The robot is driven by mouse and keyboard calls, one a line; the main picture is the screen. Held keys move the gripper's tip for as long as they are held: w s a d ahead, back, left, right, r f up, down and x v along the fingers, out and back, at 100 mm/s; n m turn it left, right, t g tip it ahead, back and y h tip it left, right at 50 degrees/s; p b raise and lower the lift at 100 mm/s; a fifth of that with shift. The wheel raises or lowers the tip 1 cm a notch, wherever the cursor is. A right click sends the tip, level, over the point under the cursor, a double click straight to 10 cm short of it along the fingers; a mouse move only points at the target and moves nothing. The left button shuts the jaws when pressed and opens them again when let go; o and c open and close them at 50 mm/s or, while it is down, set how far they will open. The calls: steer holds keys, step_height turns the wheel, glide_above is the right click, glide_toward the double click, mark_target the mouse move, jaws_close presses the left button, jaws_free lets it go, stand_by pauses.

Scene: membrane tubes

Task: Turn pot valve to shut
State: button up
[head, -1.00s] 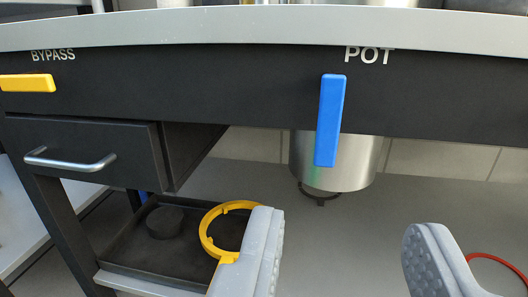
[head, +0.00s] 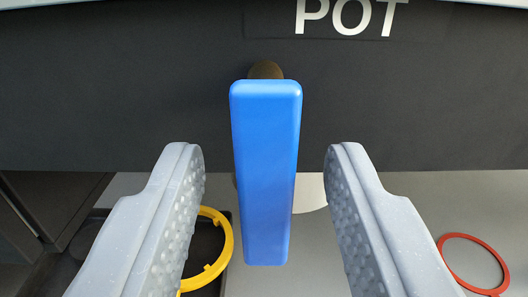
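The pot valve handle (head: 266,175) is a blue bar that hangs straight down from a brass-coloured stem (head: 266,70) on the dark panel. The white POT label (head: 350,15) is above it, a little to the right. My gripper (head: 264,155) is open, with one grey finger on each side of the blue handle. Gaps show between the handle and both fingers, so neither touches it. The handle hides part of a pale round shape behind it.
The dark panel (head: 120,90) spans the view behind the handle. Below it, a yellow ring (head: 226,250) lies in a dark tray at lower left, partly behind the left finger. A red ring (head: 474,238) lies on the grey floor at lower right.

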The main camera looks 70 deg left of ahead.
jaws_close()
steer(key=shift+d, duration=0.1)
